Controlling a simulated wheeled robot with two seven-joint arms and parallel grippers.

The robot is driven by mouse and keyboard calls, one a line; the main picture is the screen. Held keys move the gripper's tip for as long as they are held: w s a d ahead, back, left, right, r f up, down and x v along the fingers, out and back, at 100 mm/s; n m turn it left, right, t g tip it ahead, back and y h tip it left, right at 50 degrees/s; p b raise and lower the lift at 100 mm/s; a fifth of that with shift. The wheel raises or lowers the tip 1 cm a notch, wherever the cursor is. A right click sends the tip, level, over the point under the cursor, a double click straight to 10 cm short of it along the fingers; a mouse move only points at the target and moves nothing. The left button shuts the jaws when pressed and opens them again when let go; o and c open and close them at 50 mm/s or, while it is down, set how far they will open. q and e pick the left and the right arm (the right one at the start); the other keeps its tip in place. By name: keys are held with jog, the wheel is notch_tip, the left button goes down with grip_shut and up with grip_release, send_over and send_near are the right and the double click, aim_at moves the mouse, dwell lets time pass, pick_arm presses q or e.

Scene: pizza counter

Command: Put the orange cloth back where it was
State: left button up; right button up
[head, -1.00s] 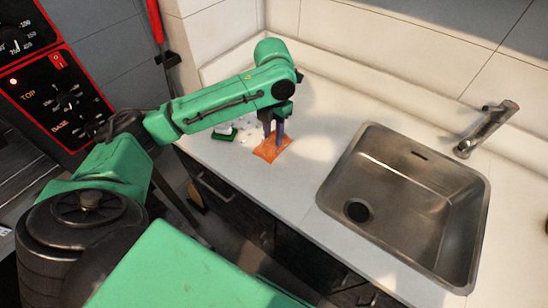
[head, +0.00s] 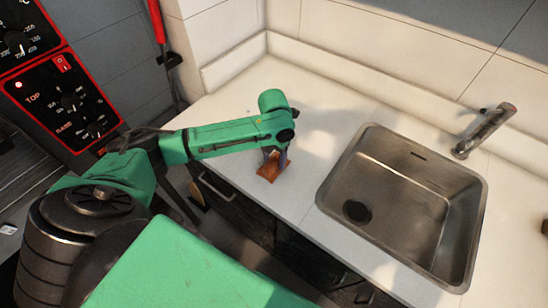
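The orange cloth (head: 268,172) is bunched up between the fingers of my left gripper (head: 275,157), near the front edge of the white counter, left of the sink. The cloth looks folded, with a raised middle pinched by the fingers. I cannot tell whether its lower edge touches the counter or hangs just above it. My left arm reaches in from the left and the gripper points down. My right gripper is not in view.
A steel sink (head: 408,240) with a tap (head: 484,130) lies to the right. The white counter (head: 235,100) is clear behind the arm. A black and red oven panel (head: 62,100) stands at the left. The counter's front edge drops to dark drawers (head: 240,212).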

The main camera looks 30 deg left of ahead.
aim_at(274, 161)
pick_arm(q)
notch_tip(274, 161, up, 12)
jog(key=b, duration=0.1)
jog(key=shift+r, duration=0.15)
dwell(0.6)
